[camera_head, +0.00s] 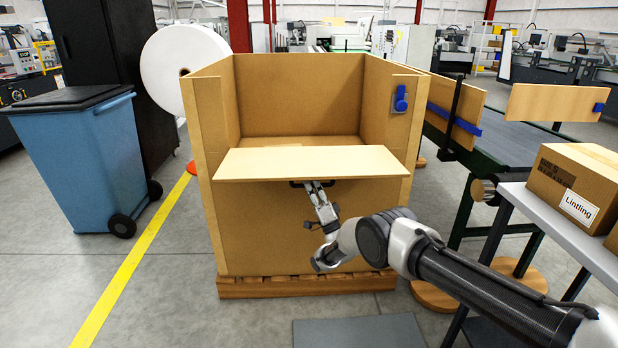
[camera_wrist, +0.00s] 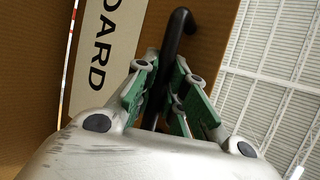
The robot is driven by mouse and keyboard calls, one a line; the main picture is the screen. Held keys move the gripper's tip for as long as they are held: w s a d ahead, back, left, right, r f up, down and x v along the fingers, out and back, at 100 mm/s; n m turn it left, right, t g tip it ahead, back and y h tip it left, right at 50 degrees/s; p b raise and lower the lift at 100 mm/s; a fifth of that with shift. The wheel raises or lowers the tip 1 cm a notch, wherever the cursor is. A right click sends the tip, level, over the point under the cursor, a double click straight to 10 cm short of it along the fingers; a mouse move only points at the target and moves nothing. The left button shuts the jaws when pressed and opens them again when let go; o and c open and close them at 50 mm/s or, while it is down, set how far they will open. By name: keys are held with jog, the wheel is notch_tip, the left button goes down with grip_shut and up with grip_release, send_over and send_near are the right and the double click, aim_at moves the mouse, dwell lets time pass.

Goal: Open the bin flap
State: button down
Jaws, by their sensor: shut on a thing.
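The bin is a large open-topped cardboard box (camera_head: 232,235) on a wooden pallet. Its flap (camera_head: 310,163) is a light tan panel on the front side, tilted out so that its broad face shows from above. A dark bar handle (camera_head: 297,183) shows just under the flap's front edge. It also shows as a black rod in the wrist view (camera_wrist: 181,28). My gripper (camera_head: 316,186) is at this handle, and its green-padded fingers (camera_wrist: 168,95) are closed around the rod. A label reading "OARD" (camera_wrist: 105,50) is beside the handle. The handle's lower part is hidden by my fingers.
A blue wheeled bin (camera_head: 80,160) with a black lid stands at left. A grey table (camera_head: 560,225) with a "Lintling" carton (camera_head: 570,185) is at right, beside a conveyor (camera_head: 500,143). A blue latch (camera_head: 401,98) is on the box's right panel. A grey mat (camera_head: 360,332) lies in front.

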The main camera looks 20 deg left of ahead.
jog(key=shift+f+n+y, duration=0.4)
jog(key=shift+f+n, duration=0.1)
jog(key=shift+f, duration=0.2)
jog(key=c, duration=1.7)
grip_release()
jog(key=v, duration=1.2)
